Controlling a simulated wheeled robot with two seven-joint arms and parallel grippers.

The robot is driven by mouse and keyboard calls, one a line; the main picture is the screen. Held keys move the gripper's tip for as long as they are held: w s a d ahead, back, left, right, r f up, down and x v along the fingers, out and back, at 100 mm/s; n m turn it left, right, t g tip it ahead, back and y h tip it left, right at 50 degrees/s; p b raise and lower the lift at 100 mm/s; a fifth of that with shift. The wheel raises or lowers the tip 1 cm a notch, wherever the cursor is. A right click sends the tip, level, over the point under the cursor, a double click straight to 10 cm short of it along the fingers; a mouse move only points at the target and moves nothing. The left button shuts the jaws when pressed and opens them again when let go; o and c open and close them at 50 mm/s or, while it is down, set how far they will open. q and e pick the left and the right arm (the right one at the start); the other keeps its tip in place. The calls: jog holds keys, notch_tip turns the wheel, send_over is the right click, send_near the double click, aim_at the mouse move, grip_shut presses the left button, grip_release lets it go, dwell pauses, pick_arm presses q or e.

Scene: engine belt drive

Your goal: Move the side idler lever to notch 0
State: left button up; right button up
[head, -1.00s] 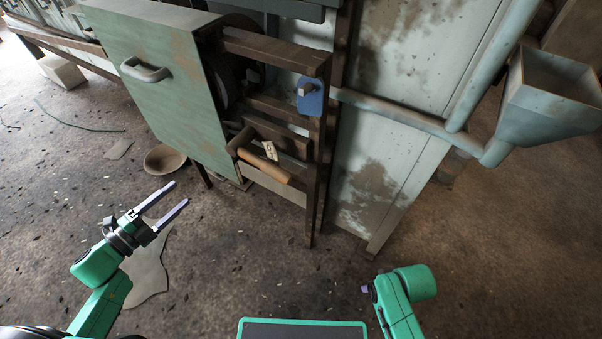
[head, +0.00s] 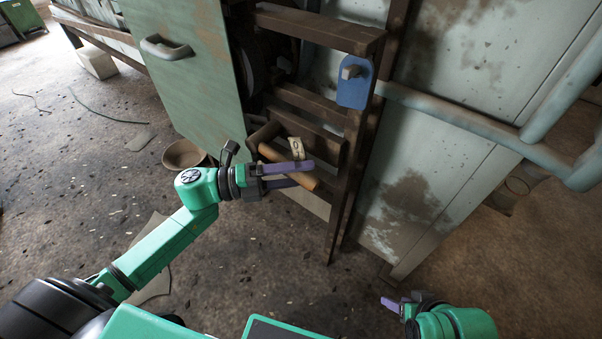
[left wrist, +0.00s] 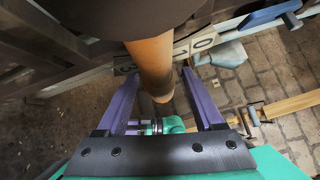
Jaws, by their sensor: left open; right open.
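The side idler lever shows as an orange-brown wooden handle (head: 272,153) low on the machine frame. A pale tag marked 0 (head: 297,147) sits behind it. My left gripper (head: 303,174) is open at the handle, its two purple fingers partly covering it. In the left wrist view the handle (left wrist: 153,62) stands between the spread fingers; I cannot tell whether they touch it. There the 0 tag (left wrist: 203,41) is right of the handle, a 1 tag (left wrist: 181,48) closer, and a dark tag (left wrist: 124,66) on its left. My right gripper (head: 392,305) is open and empty, lower right.
A green panel with a grey handle (head: 166,48) stands left of the lever. A blue plate (head: 354,84) with a knob is on the brown frame post above. A brown bowl (head: 184,154) lies on the floor. The floor between my arms is clear.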

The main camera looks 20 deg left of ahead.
pick_arm(q)
jog(key=shift+d, duration=0.15)
grip_shut()
dwell(1.4)
